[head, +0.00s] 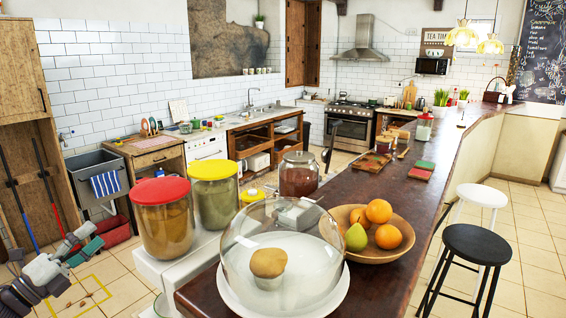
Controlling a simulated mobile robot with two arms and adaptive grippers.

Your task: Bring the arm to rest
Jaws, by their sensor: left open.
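My left gripper (86,240) shows at the lower left of the head view, at the end of my grey arm. Its fingers are apart with nothing visible between them. It is in free air over the tiled floor, left of the counter and apart from the jars. My right gripper is not in view.
A wooden counter (356,200) runs from the front to the back right. Near its front are a red-lidded jar (164,222), a yellow-lidded jar (214,195), a glass dome (283,250) over a muffin and a fruit bowl (368,250). A grey sink (98,178) and red tub (112,231) are behind my gripper.

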